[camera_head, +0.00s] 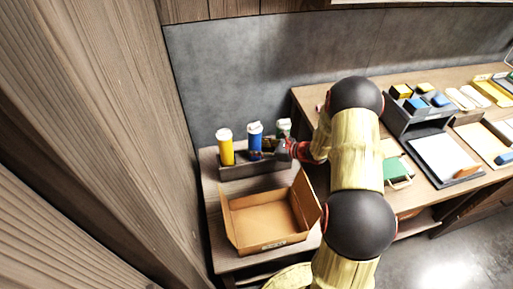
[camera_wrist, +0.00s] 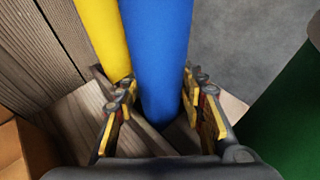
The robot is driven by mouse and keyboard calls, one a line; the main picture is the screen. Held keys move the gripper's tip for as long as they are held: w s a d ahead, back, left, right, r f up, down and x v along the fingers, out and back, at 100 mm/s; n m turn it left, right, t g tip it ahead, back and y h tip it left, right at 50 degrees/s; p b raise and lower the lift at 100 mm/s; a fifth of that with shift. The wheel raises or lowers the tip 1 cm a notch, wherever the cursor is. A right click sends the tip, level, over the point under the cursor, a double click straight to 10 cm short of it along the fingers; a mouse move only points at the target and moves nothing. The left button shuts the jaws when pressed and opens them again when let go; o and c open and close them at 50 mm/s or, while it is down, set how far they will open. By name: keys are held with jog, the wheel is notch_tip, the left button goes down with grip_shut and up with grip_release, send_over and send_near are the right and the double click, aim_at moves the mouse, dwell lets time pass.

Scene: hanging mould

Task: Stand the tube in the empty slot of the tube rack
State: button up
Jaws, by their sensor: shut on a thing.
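The blue tube (camera_head: 255,139) with a white cap stands upright at the tube rack (camera_head: 250,172), between a yellow tube (camera_head: 226,148) and a green tube (camera_head: 284,127). My gripper (camera_head: 263,146) reaches in from the right and is shut on the blue tube. In the wrist view the blue tube (camera_wrist: 158,55) runs between my two fingers. The yellow tube (camera_wrist: 103,35) is to its left and the green tube (camera_wrist: 290,112) to its right. The blue tube's lower end is partly hidden by my gripper, so I cannot tell whether it is fully seated.
An open cardboard box (camera_head: 268,222) sits in front of the rack on the small wooden table. A wooden wall (camera_head: 110,120) is close on the left and a grey panel (camera_head: 230,75) stands behind. A long bench on the right holds a grey organiser (camera_head: 410,122) and trays.

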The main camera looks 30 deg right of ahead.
jog(key=shift+s+f+b, duration=0.15)
jog(key=shift+f+b, duration=0.25)
jog(key=shift+f, duration=0.35)
dwell(0.8)
jog(key=shift+c, duration=0.6)
jog(key=o, duration=1)
jog(key=shift+f, duration=0.1)
jog(key=o, duration=0.5)
jog(key=shift+r, duration=0.2)
jog(key=shift+d+r, duration=0.1)
